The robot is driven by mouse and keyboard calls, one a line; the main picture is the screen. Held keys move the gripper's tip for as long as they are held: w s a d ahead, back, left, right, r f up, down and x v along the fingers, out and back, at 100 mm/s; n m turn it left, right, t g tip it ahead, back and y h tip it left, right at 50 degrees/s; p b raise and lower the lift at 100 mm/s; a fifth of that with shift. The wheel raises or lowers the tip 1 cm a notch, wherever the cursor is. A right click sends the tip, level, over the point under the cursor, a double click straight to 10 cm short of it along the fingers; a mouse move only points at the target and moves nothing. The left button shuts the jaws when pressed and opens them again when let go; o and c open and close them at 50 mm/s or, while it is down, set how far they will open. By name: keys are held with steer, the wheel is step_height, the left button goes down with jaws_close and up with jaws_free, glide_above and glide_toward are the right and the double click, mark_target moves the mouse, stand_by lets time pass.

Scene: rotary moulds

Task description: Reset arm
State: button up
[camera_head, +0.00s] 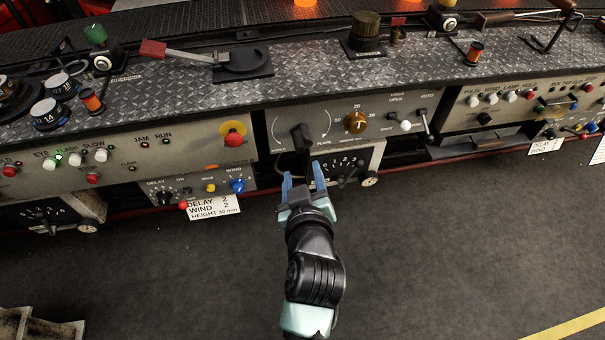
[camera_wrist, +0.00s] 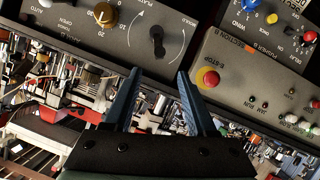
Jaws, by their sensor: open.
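My gripper (camera_head: 302,178) is open and empty in front of the middle control panel (camera_head: 335,112). Its two blue fingers point up at the panel, and they also show in the wrist view (camera_wrist: 158,76). A black rotary handle (camera_head: 302,138) sits on this panel inside a curved scale. In the wrist view the handle (camera_wrist: 157,40) lies just beyond the fingertips, centred between them and apparently apart from them. My arm reaches up from the bottom of the head view.
A gold dial (camera_head: 356,123) and a small lever (camera_head: 423,122) sit right of the handle. A red emergency stop (camera_head: 233,138) is on the left panel. A gauge box (camera_head: 345,164) hangs below, close to my fingers.

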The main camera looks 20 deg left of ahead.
steer(key=w+d+r+m+t+h, duration=0.1)
steer(key=w+d+r+t, duration=0.1)
steer(key=r, duration=0.6)
steer(key=w+d+r+m+t, duration=0.1)
steer(key=d+r+t, duration=0.1)
steer(key=r, duration=0.7)
steer(key=w+d+r+m+t+h, duration=0.1)
steer(key=w+d+r+t, duration=0.15)
steer(key=r, duration=0.55)
steer(key=s+d+r+m+t+h, duration=0.1)
steer(key=s+d+r+m+t, duration=0.15)
steer(key=s+r, duration=0.45)
steer(key=s+d+r+m+t+h, duration=0.2)
steer(key=d+r+t, duration=0.1)
steer(key=r, duration=0.8)
steer(key=s+d+r+m+t+h, duration=0.1)
steer(key=s+d+r+m+t, duration=0.15)
steer(key=s+r, duration=0.45)
step_height(320, 180, up, 17)
steer(key=w+p, duration=0.2)
steer(key=p, duration=1.2)
steer(key=shift+n+t+p, duration=0.3)
steer(key=shift+t+p, duration=0.05)
steer(key=shift+d, duration=0.1)
